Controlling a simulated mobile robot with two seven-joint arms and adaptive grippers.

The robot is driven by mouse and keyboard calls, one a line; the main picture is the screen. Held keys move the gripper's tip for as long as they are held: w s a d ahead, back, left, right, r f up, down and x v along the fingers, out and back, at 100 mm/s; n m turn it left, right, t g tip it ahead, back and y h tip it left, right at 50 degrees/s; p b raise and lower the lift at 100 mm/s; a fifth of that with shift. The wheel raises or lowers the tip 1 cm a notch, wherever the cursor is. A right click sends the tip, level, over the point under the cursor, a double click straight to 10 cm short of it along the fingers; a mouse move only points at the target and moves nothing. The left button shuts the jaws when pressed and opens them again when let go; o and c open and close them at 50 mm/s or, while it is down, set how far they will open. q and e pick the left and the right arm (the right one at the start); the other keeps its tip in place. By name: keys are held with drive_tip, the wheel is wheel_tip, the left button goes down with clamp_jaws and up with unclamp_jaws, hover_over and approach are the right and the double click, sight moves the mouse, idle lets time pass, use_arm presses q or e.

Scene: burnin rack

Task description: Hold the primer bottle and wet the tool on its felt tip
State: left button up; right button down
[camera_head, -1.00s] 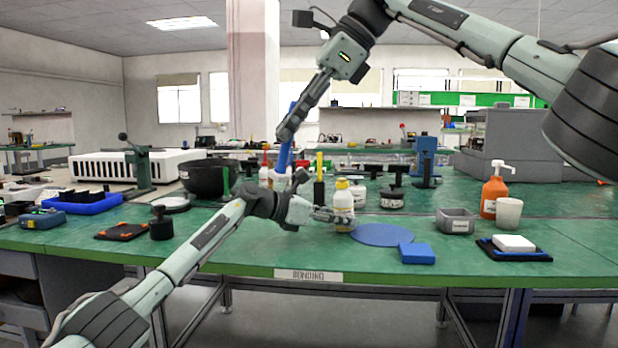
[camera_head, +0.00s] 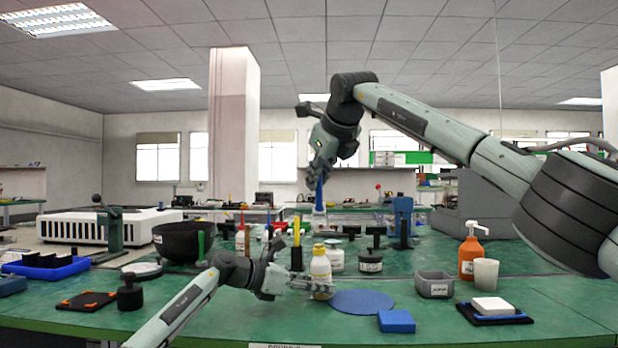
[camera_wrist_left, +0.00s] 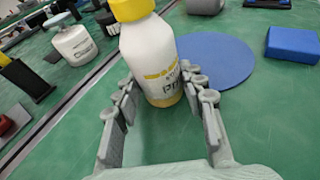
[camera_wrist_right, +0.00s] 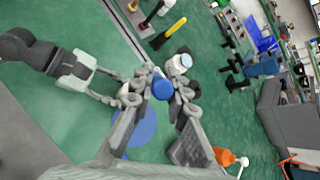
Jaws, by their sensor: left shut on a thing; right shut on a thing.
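The primer bottle (camera_head: 320,267) is white with a yellow top and label band. It is upright at the left edge of a round blue mat (camera_head: 362,301). My left gripper (camera_head: 314,287) is shut on its body; the left wrist view shows the bottle (camera_wrist_left: 153,60) between the fingers, its top cut off. My right gripper (camera_head: 321,172) is shut on a blue tool (camera_head: 319,194), which points down nearly upright. The tool appears above the bottle in the head view, with a gap between them. The right wrist view shows the tool (camera_wrist_right: 162,88) end-on. The felt tip cannot be made out.
A white jar (camera_head: 334,259) and a dark-banded jar (camera_head: 370,262) stand behind the bottle. A blue block (camera_head: 396,321), a grey bin (camera_head: 434,285) and an orange pump bottle (camera_head: 472,252) are to the right. A black bowl (camera_head: 181,242) is at the left.

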use_arm(q)
drive_tip(key=shift+f, duration=0.1)
use_arm(e)
drive_tip(key=shift+f, duration=2.7)
drive_tip(key=shift+f, duration=0.55)
drive_tip(key=shift+r, duration=0.1)
drive_tip(key=shift+r, duration=3.45)
use_arm(q)
drive_tip(key=o, duration=0.9)
drive_tip(key=shift+c, duration=0.2)
drive_tip(key=shift+o, duration=0.3)
